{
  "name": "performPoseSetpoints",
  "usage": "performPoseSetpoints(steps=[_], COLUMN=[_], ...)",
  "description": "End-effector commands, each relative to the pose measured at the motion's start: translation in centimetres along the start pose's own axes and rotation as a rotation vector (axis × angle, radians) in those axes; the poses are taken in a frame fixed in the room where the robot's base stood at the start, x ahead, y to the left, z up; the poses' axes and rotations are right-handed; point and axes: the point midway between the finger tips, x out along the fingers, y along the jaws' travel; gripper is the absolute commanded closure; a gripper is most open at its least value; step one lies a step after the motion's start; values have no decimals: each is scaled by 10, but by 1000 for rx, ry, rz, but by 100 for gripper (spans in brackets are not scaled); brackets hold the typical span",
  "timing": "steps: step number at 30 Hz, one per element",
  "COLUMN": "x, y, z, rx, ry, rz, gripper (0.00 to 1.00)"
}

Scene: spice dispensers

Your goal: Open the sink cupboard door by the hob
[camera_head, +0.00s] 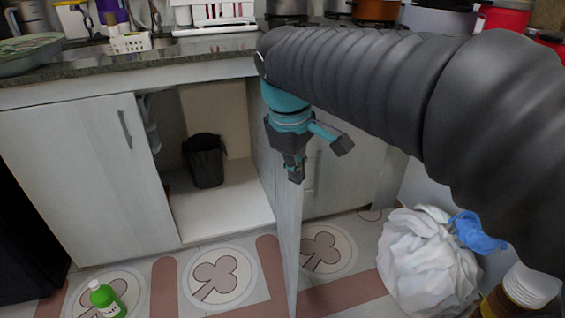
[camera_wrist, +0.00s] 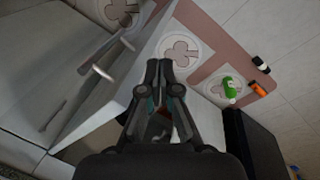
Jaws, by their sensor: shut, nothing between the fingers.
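The sink cupboard's right door (camera_head: 286,215) stands swung out, seen nearly edge-on, with the opening to its left uncovered. The cupboard's left door (camera_head: 85,175) is shut and has a grey bar handle (camera_head: 126,131). My gripper (camera_head: 296,178) points down beside the open door's upper part, its fingers together and empty. Whether it touches the door is unclear. In the wrist view my gripper (camera_wrist: 165,66) is over the floor side, with a pale panel and a bar handle (camera_wrist: 104,72) to its left.
A black bin (camera_head: 205,160) stands inside the cupboard. A white bag (camera_head: 428,262) sits on the floor at right. A green bottle (camera_head: 106,298) stands on the floor at left; it also shows in the wrist view (camera_wrist: 229,88). Pots stand on the hob above.

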Motion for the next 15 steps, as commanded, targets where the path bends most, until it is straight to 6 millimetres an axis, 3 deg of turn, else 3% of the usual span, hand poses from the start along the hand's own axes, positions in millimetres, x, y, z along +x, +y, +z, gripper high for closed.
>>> performPoseSetpoints(steps=[1,9,15], x=[-3,-32,-46], y=[1,5,0], z=[-17,-84,-113], rx=[-78,-516,-724], ry=[-26,-196,-282], rz=[-1,-16,-40], gripper=[100,100,100])
